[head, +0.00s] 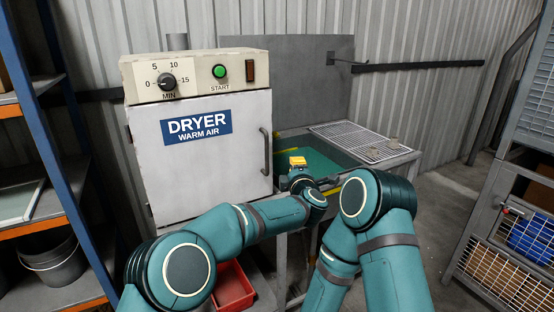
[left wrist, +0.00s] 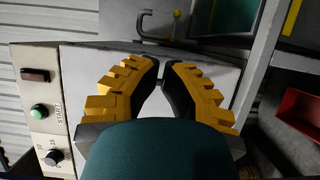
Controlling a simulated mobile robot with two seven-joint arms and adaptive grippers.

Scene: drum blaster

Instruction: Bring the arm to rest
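My left arm reaches across the front of the dryer in the head view. The yellow part of my left gripper (head: 298,163) shows just right of the door handle. The fingers are in front of the white dryer door. My right arm (head: 370,198) is bent at the right of the head view. Its gripper is out of sight.
The dryer (head: 210,140) has its door shut. A sink with a wire rack (head: 360,138) stands to its right. A red bin (head: 233,287) is below. A blue-framed shelf (head: 45,130) is at left and a wire cage (head: 515,220) at right. Floor between sink and cage is clear.

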